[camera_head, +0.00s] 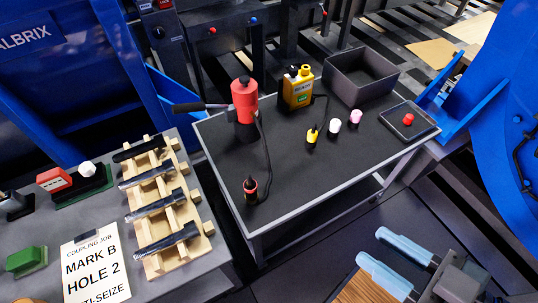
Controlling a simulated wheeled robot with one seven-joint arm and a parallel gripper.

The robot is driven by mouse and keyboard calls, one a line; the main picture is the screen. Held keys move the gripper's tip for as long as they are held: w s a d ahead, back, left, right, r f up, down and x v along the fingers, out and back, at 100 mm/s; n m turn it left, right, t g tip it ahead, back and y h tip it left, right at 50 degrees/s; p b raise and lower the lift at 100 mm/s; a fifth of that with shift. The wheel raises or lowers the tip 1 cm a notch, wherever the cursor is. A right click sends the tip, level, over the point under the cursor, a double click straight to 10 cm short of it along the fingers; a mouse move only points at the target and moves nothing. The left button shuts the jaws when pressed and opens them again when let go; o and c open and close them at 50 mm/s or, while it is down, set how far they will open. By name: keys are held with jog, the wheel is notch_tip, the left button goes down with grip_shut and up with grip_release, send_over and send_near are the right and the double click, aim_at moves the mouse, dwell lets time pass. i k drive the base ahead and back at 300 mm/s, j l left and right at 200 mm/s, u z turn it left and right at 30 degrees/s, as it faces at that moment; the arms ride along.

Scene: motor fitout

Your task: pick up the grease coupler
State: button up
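A small black fitting with a red-orange band (250,188) stands upright near the front left edge of the dark table (290,200). A black hose runs from it towards the red hand pump (244,98), so I take it for the grease coupler. My gripper (371,249) is at the lower right, in front of the table and to the right of the coupler. Its two light-blue fingers point left and are apart, with nothing visible between them.
A yellow unit (297,88), a dark open bin (361,78), small yellow (312,135), white (335,125) and pink (355,117) capped pieces, and a tray (429,126) with a red piece are further back. A wooden rack (206,228) stands left. The table's middle front is clear.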

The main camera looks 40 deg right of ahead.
aim_at(251, 195)
jog(key=z, duration=3.55)
jog(key=u, duration=2.6)
jog(key=k+j+u, duration=0.15)
jog(key=j+u, duration=0.2)
jog(key=k+j+u, duration=0.1)
jog(key=j+u, duration=0.2)
jog(key=k+j+u, duration=0.1)
jog(key=j+u, duration=0.25)
jog(key=i+l, duration=0.3)
jog(key=i, duration=0.05)
